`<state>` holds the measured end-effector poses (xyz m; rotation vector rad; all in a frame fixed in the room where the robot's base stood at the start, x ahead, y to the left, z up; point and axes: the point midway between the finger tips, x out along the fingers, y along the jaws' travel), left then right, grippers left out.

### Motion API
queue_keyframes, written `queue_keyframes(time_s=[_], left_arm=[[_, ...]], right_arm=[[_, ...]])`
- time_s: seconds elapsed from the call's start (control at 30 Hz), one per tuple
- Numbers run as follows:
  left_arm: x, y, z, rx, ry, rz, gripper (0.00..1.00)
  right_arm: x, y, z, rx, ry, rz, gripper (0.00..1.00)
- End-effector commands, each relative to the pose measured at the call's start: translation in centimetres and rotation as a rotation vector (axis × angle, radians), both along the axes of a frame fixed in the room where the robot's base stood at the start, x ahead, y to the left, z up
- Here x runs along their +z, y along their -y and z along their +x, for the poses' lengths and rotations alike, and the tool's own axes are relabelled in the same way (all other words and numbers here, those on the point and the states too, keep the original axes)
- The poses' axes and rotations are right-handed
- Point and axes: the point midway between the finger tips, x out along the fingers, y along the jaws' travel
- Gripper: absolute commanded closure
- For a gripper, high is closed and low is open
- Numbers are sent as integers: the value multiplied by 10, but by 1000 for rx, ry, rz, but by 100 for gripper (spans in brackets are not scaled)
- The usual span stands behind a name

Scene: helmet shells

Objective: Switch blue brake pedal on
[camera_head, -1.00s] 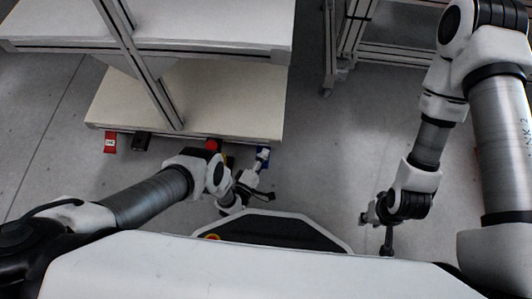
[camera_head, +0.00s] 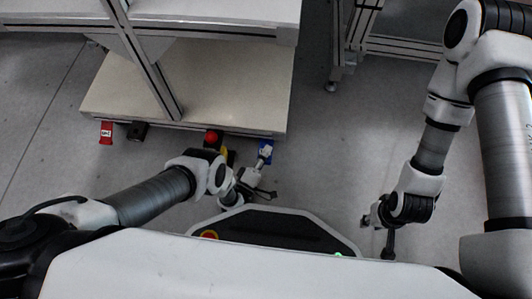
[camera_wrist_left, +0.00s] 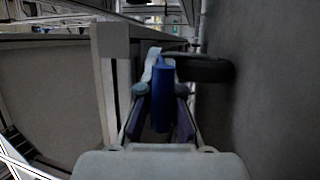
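The blue brake pedal (camera_head: 267,158) sits on the floor at the front edge of the low shelf in the head view, partly covered by my left gripper. In the left wrist view the blue pedal (camera_wrist_left: 162,95) stands straight ahead, between the two fingertips as seen from there. My left gripper (camera_head: 264,153) is right at the pedal, and its fingers (camera_wrist_left: 161,92) are apart on either side of the blue part. Whether they touch it I cannot tell. My right gripper (camera_head: 388,236) hangs over open floor at the right, far from the pedal; its fingers are unclear.
A red pedal (camera_head: 106,133) and a black one (camera_head: 138,132) lie at the shelf's left front. A red button (camera_head: 211,137) and a yellow part (camera_head: 229,156) are just left of the blue pedal. The shelf board (camera_head: 225,85) stands behind. Floor to the right is clear.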

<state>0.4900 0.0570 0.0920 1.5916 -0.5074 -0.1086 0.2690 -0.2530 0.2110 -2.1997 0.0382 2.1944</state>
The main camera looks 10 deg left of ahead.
Motion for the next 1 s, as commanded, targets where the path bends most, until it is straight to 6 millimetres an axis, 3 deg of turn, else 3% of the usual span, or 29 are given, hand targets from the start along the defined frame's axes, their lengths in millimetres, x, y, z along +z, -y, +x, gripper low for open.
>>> queue_keyframes(time_s=[0.07,0.13,0.17,0.7,0.87,1.0], left_arm=[[0,0,0,-1,-2,-1,100],[0,0,0,-1,-1,-2,75],[0,0,0,-1,-1,-2,71],[2,0,0,0,-6,-2,71],[13,0,0,0,-70,-1,71],[26,0,-1,-1,-197,0,71]], right_arm=[[0,0,0,0,0,0,71],[0,0,0,0,0,0,71],[0,0,0,0,0,0,71],[3,0,0,0,-1,0,71],[25,0,0,0,-1,0,71],[60,0,0,0,0,0,71]])
